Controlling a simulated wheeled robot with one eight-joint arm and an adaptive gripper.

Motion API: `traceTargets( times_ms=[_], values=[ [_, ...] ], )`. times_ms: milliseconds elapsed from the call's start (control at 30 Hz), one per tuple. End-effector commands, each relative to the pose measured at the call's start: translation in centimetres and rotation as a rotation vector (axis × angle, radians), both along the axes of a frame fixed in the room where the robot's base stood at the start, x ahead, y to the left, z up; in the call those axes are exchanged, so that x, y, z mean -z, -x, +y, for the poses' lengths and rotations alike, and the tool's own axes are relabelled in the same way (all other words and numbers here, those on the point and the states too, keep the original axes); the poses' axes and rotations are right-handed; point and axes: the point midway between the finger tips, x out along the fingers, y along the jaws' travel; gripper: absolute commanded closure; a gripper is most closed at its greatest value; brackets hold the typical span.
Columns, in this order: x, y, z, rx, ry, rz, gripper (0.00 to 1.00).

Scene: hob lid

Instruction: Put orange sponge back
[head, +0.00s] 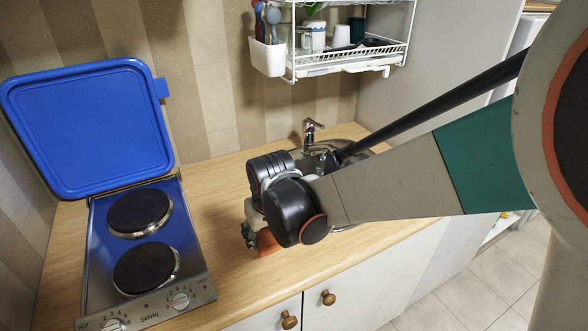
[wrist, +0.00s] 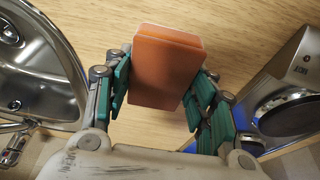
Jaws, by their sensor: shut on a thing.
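The orange sponge (wrist: 164,68) is a block held between the green-padded fingers of my gripper (wrist: 160,85) in the wrist view. My gripper is shut on it, above the wooden worktop (wrist: 215,20). In the head view a part of the orange sponge (head: 266,241) shows below my wrist, near the front of the worktop between the hob and the sink. My arm hides most of my gripper (head: 252,237) there. I cannot tell whether the sponge touches the worktop.
The hob (head: 150,255) with two dark plates is at left, its blue lid (head: 88,130) raised. The metal sink (head: 345,135) with its tap (head: 309,133) is behind my arm; the basin (wrist: 40,75) also shows in the wrist view. A dish rack (head: 350,57) hangs above. Worktop between is clear.

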Motion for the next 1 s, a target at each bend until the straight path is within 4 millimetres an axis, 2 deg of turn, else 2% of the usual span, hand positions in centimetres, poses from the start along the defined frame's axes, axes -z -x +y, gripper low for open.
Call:
traceTargets(
  times_ms=[33, 200, 600, 633, 700, 1000],
  values=[
    [1.1, 0.4, 0.1, -0.003, 0.000, 0.000, 0.68],
    [3.2, 0.9, 0.2, -0.004, 0.000, 0.000, 0.68],
    [3.6, 0.9, 0.2, -0.004, 0.000, 0.000, 0.68],
    [3.5, 0.9, 0.2, -0.004, 0.000, 0.000, 0.44],
    [3.5, 0.9, 0.2, -0.004, 0.000, 0.000, 0.29],
    [3.5, 0.9, 0.2, -0.003, 0.000, 0.000, 0.29]
  ],
)
